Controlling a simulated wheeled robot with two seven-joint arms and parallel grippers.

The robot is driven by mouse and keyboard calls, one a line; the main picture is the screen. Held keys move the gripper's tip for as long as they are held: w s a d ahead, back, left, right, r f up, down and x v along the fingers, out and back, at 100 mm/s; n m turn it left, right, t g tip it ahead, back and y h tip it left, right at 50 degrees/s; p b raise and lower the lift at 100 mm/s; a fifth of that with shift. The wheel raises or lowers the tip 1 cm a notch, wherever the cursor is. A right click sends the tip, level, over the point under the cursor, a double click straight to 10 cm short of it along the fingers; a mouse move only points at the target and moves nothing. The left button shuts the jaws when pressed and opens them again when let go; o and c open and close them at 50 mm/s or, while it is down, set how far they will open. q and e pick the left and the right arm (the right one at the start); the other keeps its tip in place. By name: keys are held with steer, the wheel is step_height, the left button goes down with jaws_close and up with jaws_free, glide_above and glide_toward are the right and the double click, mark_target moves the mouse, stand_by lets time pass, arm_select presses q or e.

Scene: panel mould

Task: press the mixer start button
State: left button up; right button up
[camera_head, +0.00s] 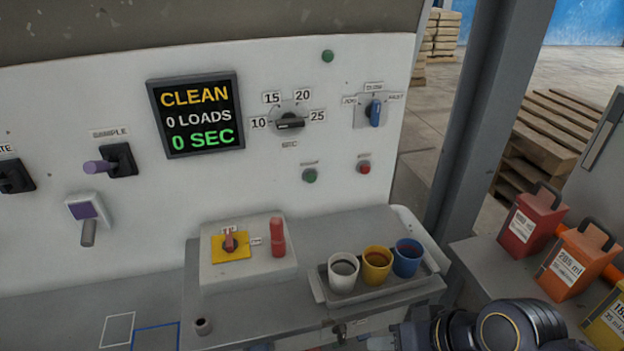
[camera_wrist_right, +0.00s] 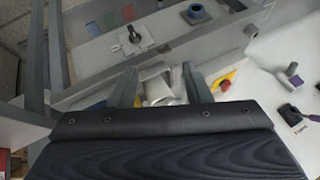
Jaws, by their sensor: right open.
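The wall panel (camera_head: 255,210) carries a small green button (camera_head: 310,175) with a label above it too small to read. A red button (camera_head: 364,167) sits to its right. A display (camera_head: 196,114) reads "CLEAN, 0 LOADS, 0 SEC". A dial (camera_head: 290,122) marked 10 to 25 is above the green button. My right arm comes in at the bottom right of the head view, low and in front of the bench, apart from the buttons. In the right wrist view my right gripper (camera_wrist_right: 161,75) is open, with nothing between its fingers. My left gripper is out of view.
A tray (camera_head: 318,287) with white, yellow and blue cups stands on the bench below the buttons. Left of it is a box (camera_head: 211,268) with a yellow-plated red switch and a red handle.

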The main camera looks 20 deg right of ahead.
jaws_close()
stand_by(1.5)
